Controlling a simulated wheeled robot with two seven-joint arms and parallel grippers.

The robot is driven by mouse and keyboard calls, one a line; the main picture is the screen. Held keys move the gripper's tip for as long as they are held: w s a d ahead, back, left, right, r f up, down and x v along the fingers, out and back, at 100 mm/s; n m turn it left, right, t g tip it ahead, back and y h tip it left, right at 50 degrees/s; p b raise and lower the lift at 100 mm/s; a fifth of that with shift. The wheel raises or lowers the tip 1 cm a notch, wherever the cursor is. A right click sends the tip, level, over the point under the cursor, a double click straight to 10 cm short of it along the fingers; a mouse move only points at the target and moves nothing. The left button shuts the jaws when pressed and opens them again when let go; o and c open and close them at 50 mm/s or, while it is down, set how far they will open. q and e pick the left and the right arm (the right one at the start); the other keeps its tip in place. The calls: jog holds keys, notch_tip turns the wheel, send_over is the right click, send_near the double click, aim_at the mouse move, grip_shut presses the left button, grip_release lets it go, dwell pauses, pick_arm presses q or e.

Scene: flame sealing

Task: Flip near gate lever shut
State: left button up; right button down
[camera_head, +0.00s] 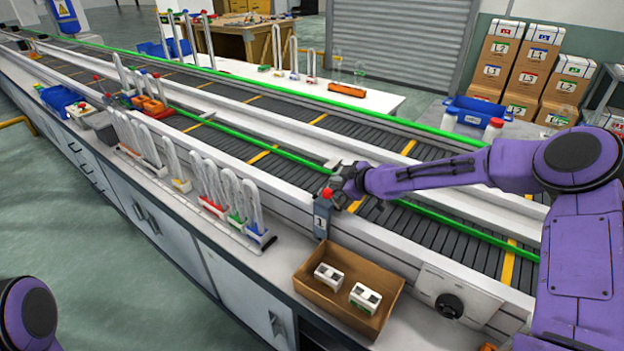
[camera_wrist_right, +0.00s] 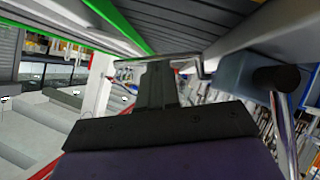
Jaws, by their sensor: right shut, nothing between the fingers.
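The near gate post (camera_head: 320,222) is a grey box marked "1" at the front rail of the near conveyor. A red knob (camera_head: 327,193) shows at its top, beside my right gripper (camera_head: 338,186). My right gripper is shut and empty, and its fingers (camera_wrist_right: 158,84) point at a thin metal bar (camera_wrist_right: 188,58) in the right wrist view. I cannot tell whether they touch it. The lever's angle is partly hidden by the gripper. My left gripper is out of the head view.
A cardboard box (camera_head: 304,290) with two small white blocks stands on the bench in front of the post. A control panel with a black knob (camera_head: 449,306) is to its right. Racks of looped tubes (camera_head: 228,195) stand to the left. The near conveyor belt (camera_head: 440,222) lies beneath my right forearm.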

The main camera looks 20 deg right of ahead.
jog(key=shift+w+d+f+m+g+y+b, duration=0.15)
jog(key=shift+w+f+m+g+y+b, duration=0.05)
jog(key=shift+f+m+g+y+b, duration=0.55)
jog(key=shift+d+f+t+b, duration=0.2)
jog(key=shift+f+t+b, duration=0.05)
jog(key=shift+f+b, duration=0.25)
jog(key=shift+a+f+b, duration=0.1)
jog(key=shift+a+b, duration=0.1)
jog(key=shift+b, duration=0.35)
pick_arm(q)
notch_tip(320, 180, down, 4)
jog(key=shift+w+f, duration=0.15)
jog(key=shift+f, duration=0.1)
pick_arm(e)
jog(key=shift+d+f, duration=0.1)
jog(key=r+p, duration=0.2)
jog(key=r, duration=0.1)
jog(key=s+r+p, duration=0.1)
jog(key=r, duration=0.1)
jog(key=shift+d, duration=0.4)
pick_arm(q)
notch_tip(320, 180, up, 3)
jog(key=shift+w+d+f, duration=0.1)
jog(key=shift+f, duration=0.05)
pick_arm(e)
jog(key=d+v, duration=0.1)
jog(key=v, duration=0.8)
jog(key=shift+w+f, duration=0.1)
jog(key=shift+f, duration=0.05)
